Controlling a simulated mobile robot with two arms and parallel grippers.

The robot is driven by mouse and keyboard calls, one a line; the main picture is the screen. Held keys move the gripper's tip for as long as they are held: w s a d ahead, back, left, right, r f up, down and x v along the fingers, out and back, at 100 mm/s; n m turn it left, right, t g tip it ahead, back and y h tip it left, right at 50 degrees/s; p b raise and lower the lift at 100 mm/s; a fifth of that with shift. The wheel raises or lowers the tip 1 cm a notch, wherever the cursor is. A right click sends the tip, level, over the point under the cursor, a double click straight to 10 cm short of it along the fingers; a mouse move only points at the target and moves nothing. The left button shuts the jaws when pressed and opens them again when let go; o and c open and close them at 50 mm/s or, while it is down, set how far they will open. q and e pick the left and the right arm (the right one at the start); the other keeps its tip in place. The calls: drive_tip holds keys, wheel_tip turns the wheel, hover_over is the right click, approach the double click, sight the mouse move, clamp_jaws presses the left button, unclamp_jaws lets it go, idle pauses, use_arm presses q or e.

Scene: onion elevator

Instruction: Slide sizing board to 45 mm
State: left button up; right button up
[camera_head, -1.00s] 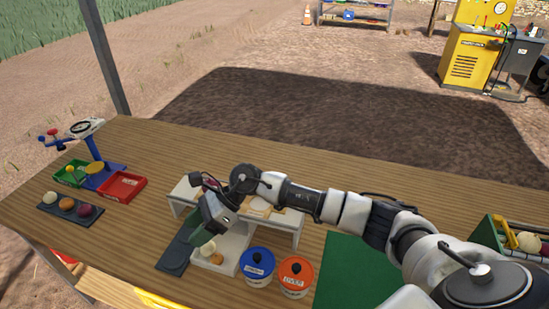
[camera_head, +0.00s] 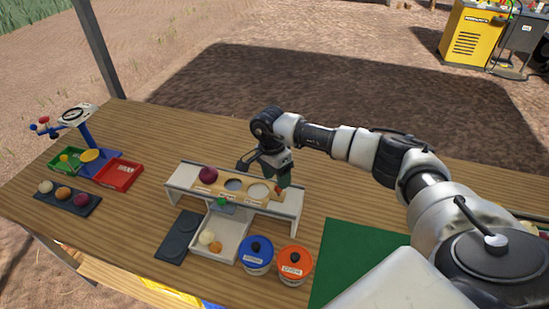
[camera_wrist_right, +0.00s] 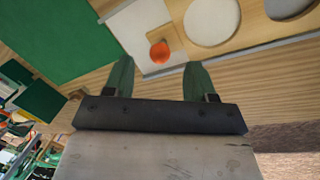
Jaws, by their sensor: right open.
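The wooden sizing board (camera_head: 216,187) lies on the white stand (camera_head: 182,175), with round holes in a row. A purple onion (camera_head: 209,175) sits at its left hole. A small orange-red knob (camera_head: 279,189) is at its right end. My right gripper (camera_head: 285,180) is open at the right end of the stand, behind the knob. In the right wrist view, the orange knob (camera_wrist_right: 160,52) shows just beyond and between the two green fingertips (camera_wrist_right: 159,72); I see no grip on it. The size labels are too small to read. My left gripper is not in view.
A white tray (camera_head: 235,240) with two small onions sits before the stand, beside a dark plate (camera_head: 178,237). A blue-lidded jar (camera_head: 257,252) and orange-lidded jar (camera_head: 294,264) stand close by. A green mat (camera_head: 350,255) lies to the right.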

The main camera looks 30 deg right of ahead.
drive_tip(key=shift+s+f+p, duration=0.2)
drive_tip(key=shift+f, duration=0.8)
drive_tip(key=shift+s+f+p, duration=0.2)
drive_tip(key=shift+f, duration=0.75)
drive_tip(key=shift+c, duration=0.3)
clamp_jaws()
drive_tip(key=shift+s+d+r+p, duration=0.1)
drive_tip(key=shift+s+d+p, duration=0.45)
drive_tip(key=shift+s+d, duration=0.5)
drive_tip(key=shift+s+d+p, duration=0.35)
drive_tip(key=shift+s+d, duration=0.5)
drive_tip(key=shift+s, duration=0.15)
drive_tip(key=shift+s+d+p, duration=0.35)
drive_tip(key=shift+s+d, duration=0.45)
drive_tip(key=shift+s, duration=0.2)
drive_tip(key=shift+o, duration=0.4)
unclamp_jaws()
drive_tip(key=shift+s, duration=0.1)
